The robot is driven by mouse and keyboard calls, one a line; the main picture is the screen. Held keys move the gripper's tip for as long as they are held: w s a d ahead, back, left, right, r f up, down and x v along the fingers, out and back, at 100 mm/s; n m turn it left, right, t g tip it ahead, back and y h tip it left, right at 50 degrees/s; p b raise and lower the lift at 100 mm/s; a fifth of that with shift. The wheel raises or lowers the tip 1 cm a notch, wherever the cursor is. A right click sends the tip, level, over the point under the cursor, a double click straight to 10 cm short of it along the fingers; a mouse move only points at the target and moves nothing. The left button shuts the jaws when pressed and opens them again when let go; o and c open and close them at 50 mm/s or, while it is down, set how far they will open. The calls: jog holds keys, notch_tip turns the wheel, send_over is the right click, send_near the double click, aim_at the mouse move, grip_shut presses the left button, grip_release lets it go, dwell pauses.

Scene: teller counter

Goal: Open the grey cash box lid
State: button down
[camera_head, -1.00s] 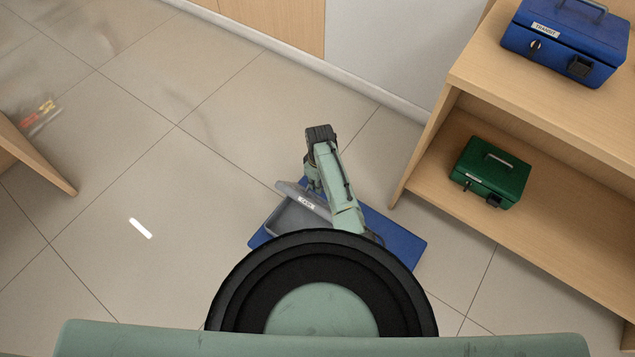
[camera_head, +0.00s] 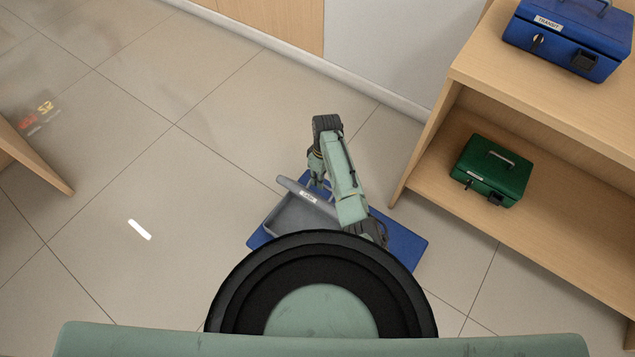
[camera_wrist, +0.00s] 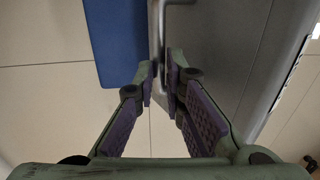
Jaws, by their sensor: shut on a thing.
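The grey cash box (camera_head: 284,222) sits on a blue mat (camera_head: 408,244) on the floor, its open inside partly visible. Its grey lid (camera_head: 326,207) with a white label is raised and tilted up. In the wrist view the lid (camera_wrist: 225,65) fills the right of centre, with a metal handle (camera_wrist: 156,25) along its left side. My gripper (camera_head: 318,183) is at the lid's far side; in the wrist view my gripper (camera_wrist: 160,82) has its fingertips shut on the handle. My own body hides the box's near part.
A wooden shelf unit (camera_head: 560,110) stands at the right, with a blue box (camera_head: 565,40) on top and a green box (camera_head: 491,172) on the lower shelf. A wooden edge (camera_head: 35,165) is at the left. The floor between is mostly clear.

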jog(key=w+b, duration=0.1)
jog(key=w+d+f+b, duration=0.1)
jog(key=b, duration=0.1)
jog(key=w+d+f+b, duration=0.1)
jog(key=w+b, duration=0.1)
jog(key=shift+d+f, duration=0.1)
jog(key=shift+f, duration=0.05)
jog(key=c, duration=2.4)
grip_release()
jog(key=shift+r+p, duration=0.25)
jog(key=shift+p, duration=0.05)
jog(key=c, duration=1.7)
grip_release()
jog(key=shift+s, duration=0.1)
jog(key=w+d+r, duration=0.4)
jog(key=w+r, duration=0.2)
jog(key=r, duration=0.4)
jog(key=shift+w, duration=0.15)
